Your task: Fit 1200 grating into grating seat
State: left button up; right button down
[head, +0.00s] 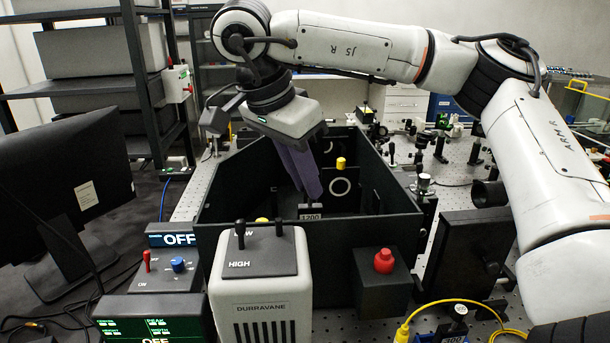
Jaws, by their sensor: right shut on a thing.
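My right gripper (313,193) reaches down from above into an open-topped black box (380,228). Its purple-grey fingers are shut on the 1200 grating, whose small label plate (311,213) reading 1200 shows just below the fingertips. The rest of the grating is hidden by the fingers and the box's front wall. I cannot make out the grating seat, nor tell whether the grating touches it. My left gripper is not in view.
Inside the box are a yellow-topped part (341,163) and a pale ring (340,187) near the back wall. In front stand a grey DUBRAVANE unit (262,305) and a red button (384,261). A monitor (62,190) is at left. Optical parts crowd the right of the bench.

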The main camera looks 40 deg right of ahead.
dwell(0.3)
jog(key=shift+f, duration=0.15)
jog(key=shift+f+b, duration=1)
jog(key=shift+f, duration=0.25)
jog(key=c, duration=1.7)
grip_release()
jog(key=shift+o, duration=0.2)
